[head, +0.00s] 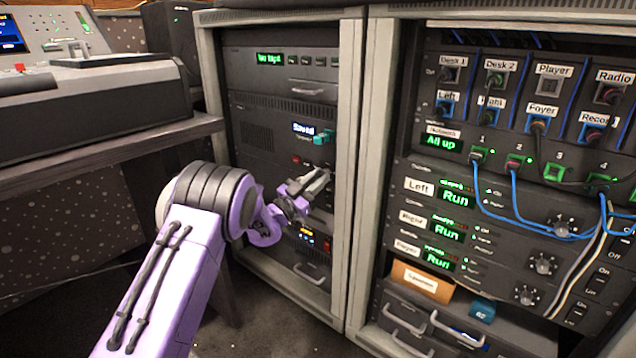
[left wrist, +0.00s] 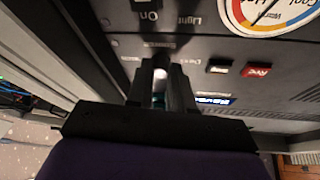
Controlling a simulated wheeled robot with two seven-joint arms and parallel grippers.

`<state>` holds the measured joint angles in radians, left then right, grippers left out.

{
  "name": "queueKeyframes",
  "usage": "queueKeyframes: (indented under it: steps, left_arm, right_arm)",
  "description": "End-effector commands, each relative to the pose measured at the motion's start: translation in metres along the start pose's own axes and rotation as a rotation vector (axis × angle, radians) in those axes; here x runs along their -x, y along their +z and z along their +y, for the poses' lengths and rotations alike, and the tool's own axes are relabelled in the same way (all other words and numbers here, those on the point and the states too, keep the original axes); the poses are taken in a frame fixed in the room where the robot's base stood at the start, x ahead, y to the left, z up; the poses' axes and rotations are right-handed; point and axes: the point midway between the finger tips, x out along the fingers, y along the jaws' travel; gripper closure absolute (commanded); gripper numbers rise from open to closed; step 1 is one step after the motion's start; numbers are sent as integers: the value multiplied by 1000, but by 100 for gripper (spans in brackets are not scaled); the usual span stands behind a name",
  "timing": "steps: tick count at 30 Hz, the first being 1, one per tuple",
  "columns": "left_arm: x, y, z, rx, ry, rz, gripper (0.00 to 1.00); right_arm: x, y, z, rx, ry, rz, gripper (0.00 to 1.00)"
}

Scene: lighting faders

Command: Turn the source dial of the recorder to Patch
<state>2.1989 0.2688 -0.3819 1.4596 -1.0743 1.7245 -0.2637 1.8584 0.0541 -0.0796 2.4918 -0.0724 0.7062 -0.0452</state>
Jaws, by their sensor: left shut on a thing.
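The recorder (head: 262,142) is a dark panel in the left rack, with a lit display reading "Saved" (head: 303,128) and a teal piece (head: 323,137) beside it. My left gripper (head: 322,180) is at the panel, below that display. In the left wrist view, my left gripper (left wrist: 161,68) has its two dark fingers closed around a small pale knob (left wrist: 160,76), which looks like the source dial. The fingers hide its pointer and most labels around it, so I cannot tell its setting. The red Rec button (left wrist: 257,71) is close by. My right gripper is not in view.
The grey rack post (head: 349,165) stands just right of my left gripper. A second rack to the right holds a patch bay (head: 520,160) with blue cables. A desk (head: 110,125) with a console is at the left. A round gauge (left wrist: 270,12) is near in the left wrist view.

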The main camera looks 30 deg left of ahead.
Motion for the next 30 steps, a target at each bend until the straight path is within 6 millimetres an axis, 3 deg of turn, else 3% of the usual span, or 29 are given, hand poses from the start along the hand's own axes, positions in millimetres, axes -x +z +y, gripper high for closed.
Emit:
queueKeyframes:
  steps: [17,18,19,30]
  left_arm:
    - [0,0,0,-26,12,-3,100]
    - [0,0,0,-25,12,-3,66]
    - [0,0,0,-25,12,-3,56]
    - [0,0,0,-25,11,-2,53]
  right_arm:
    - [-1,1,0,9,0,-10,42]
    - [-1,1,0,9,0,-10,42]
    - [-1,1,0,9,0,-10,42]
    - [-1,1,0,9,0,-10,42]
